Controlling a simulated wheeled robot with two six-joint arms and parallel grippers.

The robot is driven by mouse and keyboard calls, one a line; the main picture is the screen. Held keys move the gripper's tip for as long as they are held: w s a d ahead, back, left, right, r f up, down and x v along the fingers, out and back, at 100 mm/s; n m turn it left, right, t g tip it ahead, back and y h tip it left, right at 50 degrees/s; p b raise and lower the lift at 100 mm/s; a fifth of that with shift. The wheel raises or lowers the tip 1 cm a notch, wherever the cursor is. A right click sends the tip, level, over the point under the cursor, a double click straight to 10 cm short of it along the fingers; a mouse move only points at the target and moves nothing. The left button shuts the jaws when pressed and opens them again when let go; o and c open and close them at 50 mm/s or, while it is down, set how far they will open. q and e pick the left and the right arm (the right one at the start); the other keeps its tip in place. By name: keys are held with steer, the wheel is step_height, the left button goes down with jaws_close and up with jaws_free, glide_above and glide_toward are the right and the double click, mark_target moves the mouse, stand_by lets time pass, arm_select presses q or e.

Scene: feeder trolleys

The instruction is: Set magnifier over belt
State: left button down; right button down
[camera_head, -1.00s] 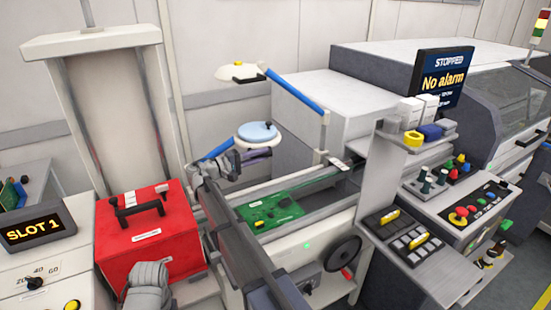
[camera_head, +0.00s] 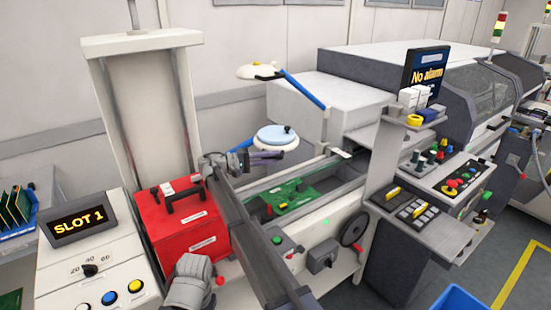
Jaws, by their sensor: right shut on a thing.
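The magnifier (camera_head: 277,137) is a round white head with a pale blue top, on a blue arm at the back of the belt. My right gripper (camera_head: 266,156) is at the front underside of its head and is shut on it; the exact contact is small and partly hidden. The belt (camera_head: 345,183) runs below, with a green circuit board (camera_head: 290,194) lying on it. The magnifier head appears behind and above the board, near the belt's far left end.
A lamp (camera_head: 262,71) on a blue arm hangs above the magnifier. A button console (camera_head: 455,180) and screen (camera_head: 426,75) stand right. Floor shows at the lower right.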

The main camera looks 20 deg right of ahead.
stand_by(0.4)
steer(key=c, duration=0.8)
jaws_free()
steer(key=shift+a, duration=0.1)
steer(key=a, duration=0.7)
steer(key=shift+w+a, duration=0.15)
steer(key=shift+a, duration=0.15)
steer(key=shift+c, duration=0.3)
